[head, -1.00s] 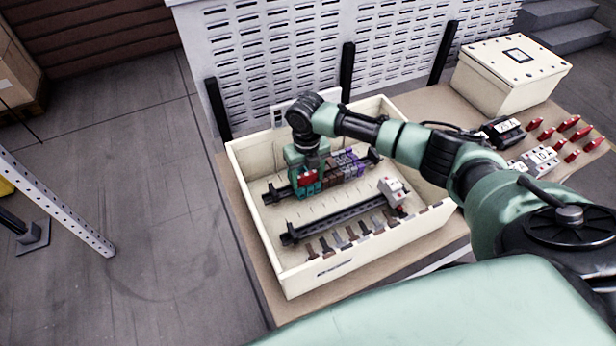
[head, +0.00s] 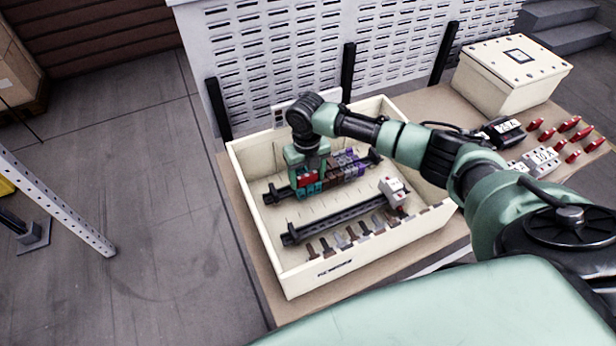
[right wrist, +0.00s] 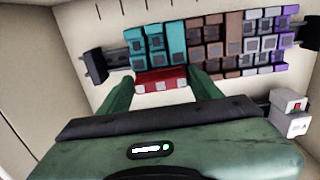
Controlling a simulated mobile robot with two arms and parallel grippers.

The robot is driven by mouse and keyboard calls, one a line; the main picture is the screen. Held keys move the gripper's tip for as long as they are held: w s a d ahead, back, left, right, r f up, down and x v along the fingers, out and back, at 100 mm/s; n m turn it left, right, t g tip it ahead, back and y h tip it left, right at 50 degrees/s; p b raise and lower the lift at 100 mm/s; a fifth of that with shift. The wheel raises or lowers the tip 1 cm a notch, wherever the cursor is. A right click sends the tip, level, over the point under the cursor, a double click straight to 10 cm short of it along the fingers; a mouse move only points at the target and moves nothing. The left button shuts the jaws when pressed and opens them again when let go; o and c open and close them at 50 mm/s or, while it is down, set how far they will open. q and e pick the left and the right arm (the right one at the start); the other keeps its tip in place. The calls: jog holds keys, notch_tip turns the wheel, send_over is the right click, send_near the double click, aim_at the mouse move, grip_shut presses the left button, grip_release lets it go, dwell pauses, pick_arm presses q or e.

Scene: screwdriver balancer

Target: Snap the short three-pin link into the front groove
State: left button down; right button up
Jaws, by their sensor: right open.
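The short red link (head: 307,177) lies at the near side of the teal terminal blocks (head: 309,189) on the back rail; whether it is fully seated in the groove I cannot tell. In the right wrist view the red link (right wrist: 162,81) lies across the front of the teal blocks (right wrist: 158,45). My right gripper (head: 308,168) is open just above it. In the right wrist view its green fingertips (right wrist: 162,84) stand on either side of the link, apparently apart from it. My left gripper is not in view.
Brown and purple blocks (right wrist: 240,38) continue along the rail. A front rail (head: 335,220) carries a grey breaker (head: 393,191). The cream box's walls (head: 258,240) surround both rails. Several red links (head: 569,124) and a lidded box (head: 512,72) are on the table at right.

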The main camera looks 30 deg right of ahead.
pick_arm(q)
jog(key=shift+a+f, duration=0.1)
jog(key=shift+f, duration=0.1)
pick_arm(e)
jog(key=shift+s+a+f, duration=0.1)
jog(key=shift+s+f, duration=0.15)
jog(key=shift+f, duration=0.25)
jog(key=shift+s+f, duration=0.2)
jog(key=shift+f, duration=0.25)
jog(key=shift+w+r, duration=0.15)
jog(key=shift+r, duration=0.35)
jog(key=r, duration=0.1)
jog(key=w+r+b, duration=0.1)
jog(key=r, duration=0.2)
jog(key=shift+w+d, duration=0.2)
jog(key=shift+d, duration=0.05)
jog(key=r, duration=0.2)
jog(key=s+a+r+b, duration=0.1)
jog(key=r, duration=0.1)
jog(key=shift+r, duration=0.3)
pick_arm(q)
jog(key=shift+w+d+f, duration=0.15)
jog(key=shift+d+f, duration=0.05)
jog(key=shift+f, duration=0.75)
pick_arm(e)
jog(key=shift+w, duration=0.1)
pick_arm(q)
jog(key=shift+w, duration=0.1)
